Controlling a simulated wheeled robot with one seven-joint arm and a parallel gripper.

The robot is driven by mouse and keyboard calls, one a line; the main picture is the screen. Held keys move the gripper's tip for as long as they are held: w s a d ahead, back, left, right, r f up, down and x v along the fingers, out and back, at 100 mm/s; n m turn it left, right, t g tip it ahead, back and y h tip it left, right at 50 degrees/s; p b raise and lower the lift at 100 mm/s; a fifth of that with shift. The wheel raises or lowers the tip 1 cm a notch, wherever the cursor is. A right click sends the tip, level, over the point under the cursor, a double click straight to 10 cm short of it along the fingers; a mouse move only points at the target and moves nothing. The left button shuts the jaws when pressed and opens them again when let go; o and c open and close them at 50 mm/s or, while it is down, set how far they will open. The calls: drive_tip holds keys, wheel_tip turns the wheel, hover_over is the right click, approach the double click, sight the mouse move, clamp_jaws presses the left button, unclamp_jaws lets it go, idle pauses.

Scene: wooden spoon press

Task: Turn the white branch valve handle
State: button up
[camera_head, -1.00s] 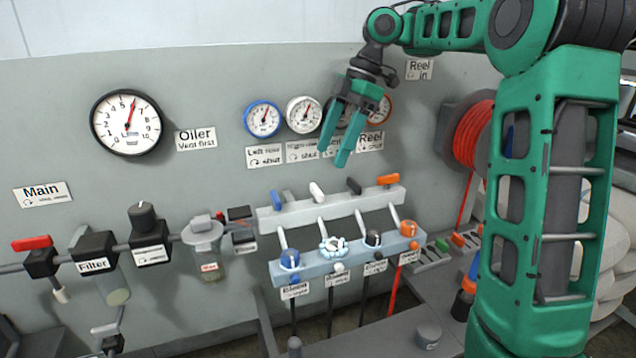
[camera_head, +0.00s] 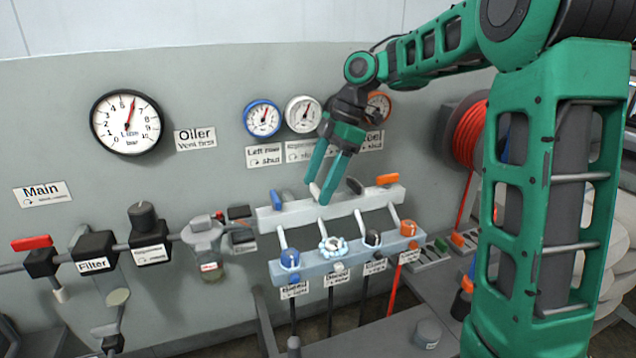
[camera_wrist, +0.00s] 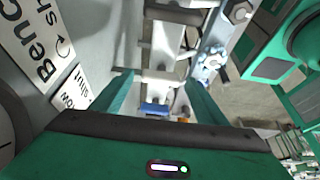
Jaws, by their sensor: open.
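The white branch valve handle (camera_head: 315,190) is on the upper manifold bar (camera_head: 300,214), second from the left, between the blue and black handles. It is partly hidden by my gripper (camera_head: 318,193), whose green fingers are open and point down at it. In the head view the fingertips lie on either side of the visible white tip; I cannot tell whether they touch it. In the wrist view the open fingers (camera_wrist: 163,92) frame part of the manifold, but which piece there is the white handle is unclear.
The blue handle (camera_head: 277,199) stands close on the left, the black handle (camera_head: 354,185) close on the right, and the orange handle (camera_head: 388,180) farther right. Lower down is a bar (camera_head: 308,270) with several knobs. Gauges and labels are on the wall behind; a red hose reel (camera_head: 470,135) is right.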

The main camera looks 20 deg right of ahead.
drive_tip(key=c, duration=1.1)
drive_tip(key=shift+o, duration=0.2)
drive_tip(key=shift+m, duration=0.3)
drive_tip(key=m+t, duration=0.1)
drive_tip(key=m, duration=0.2)
drive_tip(key=shift+s+a+m+t, duration=0.1)
drive_tip(key=shift+s+m+t, duration=0.05)
drive_tip(key=shift+m+t, duration=0.2)
drive_tip(key=m, duration=0.2)
drive_tip(key=m+t+h, duration=0.1)
drive_tip(key=m, duration=0.1)
drive_tip(key=shift+r+t, duration=0.1)
drive_tip(key=shift+t, duration=0.15)
drive_tip(key=m+h, duration=0.1)
drive_tip(key=m, duration=0.1)
drive_tip(key=m+t, duration=0.1)
drive_tip(key=m, duration=0.2)
drive_tip(key=shift+s+a+h, duration=0.15)
drive_tip(key=shift+a+h, duration=0.05)
drive_tip(key=shift+h, duration=0.2)
drive_tip(key=m+h, duration=0.1)
drive_tip(key=m, duration=0.3)
drive_tip(key=shift+a+m+h, duration=0.1)
drive_tip(key=shift+m+h, duration=0.15)
drive_tip(key=shift+h, duration=0.15)
